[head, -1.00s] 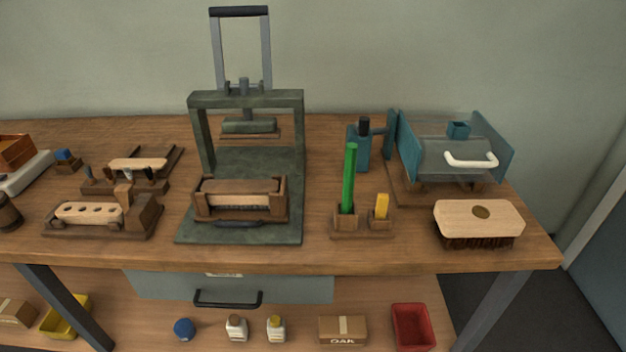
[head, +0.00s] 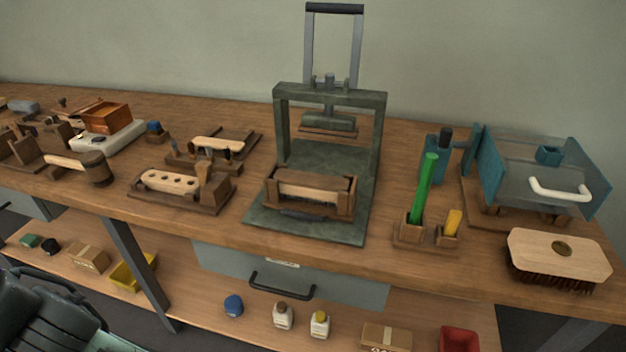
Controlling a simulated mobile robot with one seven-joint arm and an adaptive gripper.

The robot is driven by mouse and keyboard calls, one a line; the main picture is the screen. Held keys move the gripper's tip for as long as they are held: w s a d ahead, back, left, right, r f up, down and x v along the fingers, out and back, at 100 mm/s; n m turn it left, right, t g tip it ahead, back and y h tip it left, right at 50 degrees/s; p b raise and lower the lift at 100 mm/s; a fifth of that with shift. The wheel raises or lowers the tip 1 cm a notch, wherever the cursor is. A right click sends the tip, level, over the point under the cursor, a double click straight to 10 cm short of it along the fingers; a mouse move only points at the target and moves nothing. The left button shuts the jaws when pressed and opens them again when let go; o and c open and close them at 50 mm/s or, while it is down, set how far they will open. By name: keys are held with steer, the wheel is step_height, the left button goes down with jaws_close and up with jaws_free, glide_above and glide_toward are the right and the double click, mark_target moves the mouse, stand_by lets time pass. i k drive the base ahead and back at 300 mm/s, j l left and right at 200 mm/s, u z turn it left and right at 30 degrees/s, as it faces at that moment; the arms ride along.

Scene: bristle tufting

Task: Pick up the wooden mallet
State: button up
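The wooden mallet (head: 94,168) lies on the workbench at the left in the head view. It has a dark brown cylindrical head at its right end and a pale handle pointing left. Nothing holds it. A dark, ribbed part of my own body shows at the bottom left corner, below and apart from the mallet. No gripper fingertips can be made out in this view.
The bench (head: 110,205) is bare just in front of the mallet.

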mark_target(94, 162)
steer(key=u, duration=0.5)
steer(key=i+u, duration=0.2)
steer(key=u, duration=0.25)
steer(key=i+u, duration=0.15)
steer(key=u, duration=0.35)
steer(key=i+u, duration=0.2)
steer(key=u, duration=0.25)
steer(key=i+l+u, duration=0.15)
steer(key=i+l, duration=0.2)
steer(key=i+l+u, duration=0.2)
steer(key=i+l, duration=0.15)
steer(key=l, duration=0.2)
